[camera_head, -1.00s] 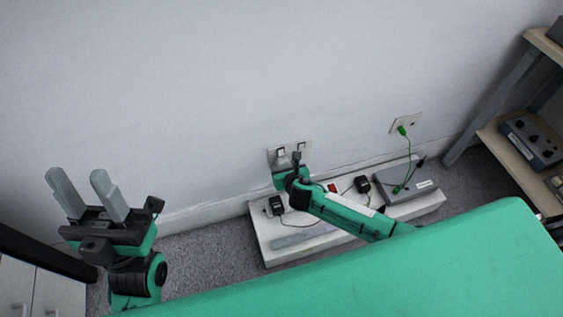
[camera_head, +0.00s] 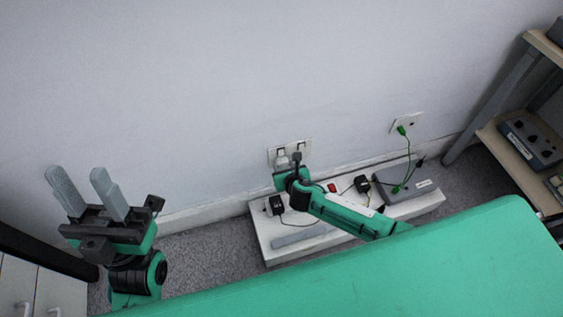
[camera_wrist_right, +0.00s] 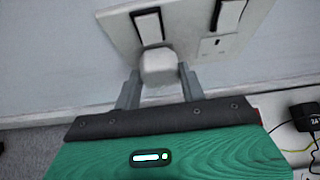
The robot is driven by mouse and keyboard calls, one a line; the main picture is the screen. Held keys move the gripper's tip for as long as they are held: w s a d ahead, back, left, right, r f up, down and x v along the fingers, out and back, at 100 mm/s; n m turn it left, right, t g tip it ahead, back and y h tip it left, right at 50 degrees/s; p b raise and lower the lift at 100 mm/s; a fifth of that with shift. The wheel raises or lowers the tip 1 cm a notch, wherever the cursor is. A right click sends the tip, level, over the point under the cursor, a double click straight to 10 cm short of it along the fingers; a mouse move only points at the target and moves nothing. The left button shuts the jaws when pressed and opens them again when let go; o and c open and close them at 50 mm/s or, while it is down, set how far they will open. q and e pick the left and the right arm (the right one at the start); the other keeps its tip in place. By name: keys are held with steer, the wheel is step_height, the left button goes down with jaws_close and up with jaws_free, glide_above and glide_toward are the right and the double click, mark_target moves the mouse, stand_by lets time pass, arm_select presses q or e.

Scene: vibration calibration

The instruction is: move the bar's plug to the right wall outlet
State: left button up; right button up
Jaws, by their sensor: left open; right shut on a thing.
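The right outlet (camera_wrist_right: 215,46) is empty, with pin slots showing. In the head view the plug (camera_head: 281,160) and wall plate (camera_head: 302,148) are partly hidden by my right gripper (camera_head: 283,167). My left gripper (camera_head: 86,190) is open and empty at the left.
The white power bar (camera_head: 262,230) lies on the floor along the wall, with black adapters (camera_head: 277,205) and a grey box (camera_head: 405,190) on it. A green plug (camera_head: 402,130) sits in another wall plate. A shelf (camera_head: 515,155) stands at the right.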

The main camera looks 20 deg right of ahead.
steer(key=shift+s+p, duration=0.65)
steer(key=shift+p, duration=0.25)
stand_by(0.9)
steer(key=shift+s, duration=0.1)
steer(key=s+p, duration=0.1)
steer(key=s, duration=0.2)
steer(key=shift+s+d+p, duration=0.1)
steer(key=shift+p, duration=0.25)
steer(key=w+d+p, duration=0.2)
steer(key=w+d, duration=0.1)
steer(key=d, duration=0.4)
stand_by(0.8)
